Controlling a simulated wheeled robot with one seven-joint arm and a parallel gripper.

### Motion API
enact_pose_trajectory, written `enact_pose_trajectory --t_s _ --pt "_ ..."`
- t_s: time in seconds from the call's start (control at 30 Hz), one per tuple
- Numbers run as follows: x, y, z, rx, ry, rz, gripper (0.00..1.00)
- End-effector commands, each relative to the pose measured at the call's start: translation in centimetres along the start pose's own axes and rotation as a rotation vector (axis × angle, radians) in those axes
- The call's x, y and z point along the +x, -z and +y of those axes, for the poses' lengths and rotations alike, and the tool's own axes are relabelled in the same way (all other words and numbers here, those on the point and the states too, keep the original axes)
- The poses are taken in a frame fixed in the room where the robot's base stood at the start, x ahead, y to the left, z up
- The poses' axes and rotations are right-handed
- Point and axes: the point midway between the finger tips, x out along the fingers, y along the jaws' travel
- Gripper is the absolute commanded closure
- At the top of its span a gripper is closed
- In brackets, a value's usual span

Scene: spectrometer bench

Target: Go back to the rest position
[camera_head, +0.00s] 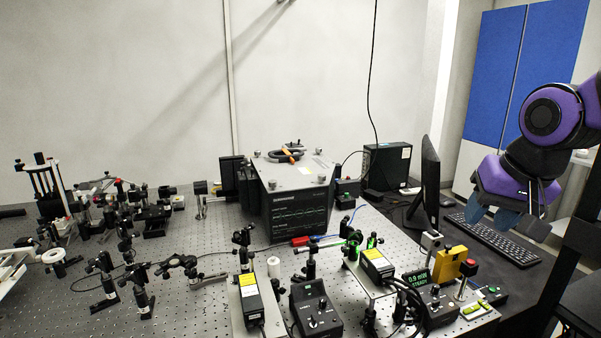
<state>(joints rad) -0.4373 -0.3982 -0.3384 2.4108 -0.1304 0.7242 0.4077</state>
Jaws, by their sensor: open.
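My gripper (491,214) is at the right side of the view, at the end of my purple and black arm. It points down, with its blue fingers apart and nothing visible between them. It appears in front of the black keyboard (497,238) and to the right of the monitor (430,185). I cannot tell its exact height above the desk from this one view.
A perforated optical table (205,290) carries several black mounts, boxes and cables. A dark spectrometer box (298,205) stands near the back, with an orange-handled tool (291,154) on top. A yellow block (449,264) stands at the right. Blue cabinet doors (497,70) are behind.

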Motion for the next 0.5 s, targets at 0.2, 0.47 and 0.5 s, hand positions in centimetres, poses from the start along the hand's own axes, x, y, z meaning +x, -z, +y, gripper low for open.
enact_pose_trajectory --t_s 0.2,0.47,0.5 --pt "-4.6 -4.6 1.9 -0.106 -0.002 0.050 0.58" --pt "-7.2 -9.1 2.5 -0.218 -0.052 0.085 0.58" --pt "-7.3 -9.5 2.5 -0.226 -0.057 0.088 0.58"
